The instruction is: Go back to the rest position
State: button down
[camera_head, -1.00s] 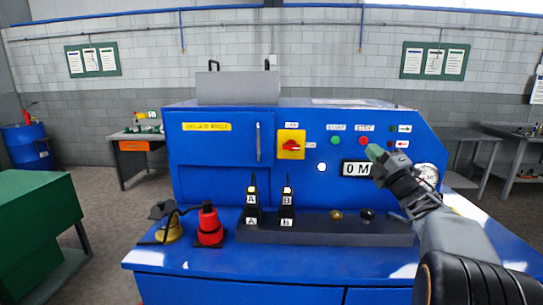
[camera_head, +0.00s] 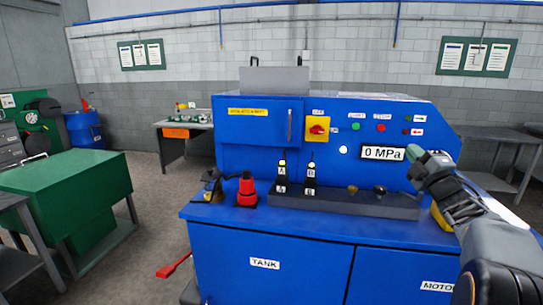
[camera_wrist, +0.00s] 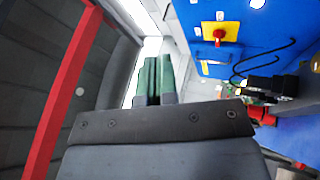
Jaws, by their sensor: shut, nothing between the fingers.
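My gripper (camera_head: 432,160) is at the right in the head view, in front of the right part of the blue crimper machine (camera_head: 240,140), near the display (camera_head: 387,154) reading "0 MPa". Its green fingertips are together with nothing between them. In the wrist view the two green fingers (camera_wrist: 154,78) lie side by side, shut and empty. The red and yellow rotary switch (camera_head: 317,129) and the buttons sit on the machine's panel, left of and above my gripper. The wrist view also shows the switch (camera_wrist: 219,34).
A red plug-like part (camera_head: 246,188) and levers marked A and B stand on the machine's ledge. A green cabinet (camera_head: 70,188) is at the left. A red pedal or handle (camera_head: 173,266) sticks out low beside the machine.

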jog(key=s+d+f+m+g+h, duration=0.1)
jog(key=f+m+g+h, duration=0.2)
jog(key=f+m, duration=0.2)
jog(key=s+d+f+m+g+h, duration=0.1)
jog(key=d+f+m+g+h, duration=0.1)
jog(key=f+m+g+h, duration=0.1)
jog(key=s+d+f+m+g+h, duration=0.2)
jog(key=f+m+g+h, duration=0.1)
jog(key=f+m, duration=0.5)
jog(key=shift+d+f+g+h, duration=0.15)
jog(key=shift+g+h, duration=0.25)
jog(key=shift+h, duration=0.4)
jog(key=s+a+f+m+g+y, duration=0.45)
jog(key=s+a+f+g, duration=0.5)
jog(key=s+a, duration=0.6)
jog(key=s+a+n+y+p, duration=0.1)
jog(key=s+a+y, duration=0.1)
jog(key=s+a, duration=0.5)
jog(key=a, duration=0.4)
jog(key=shift+s+a+f, duration=0.15)
jog(key=shift+a+f, duration=0.05)
jog(key=shift+f, duration=0.2)
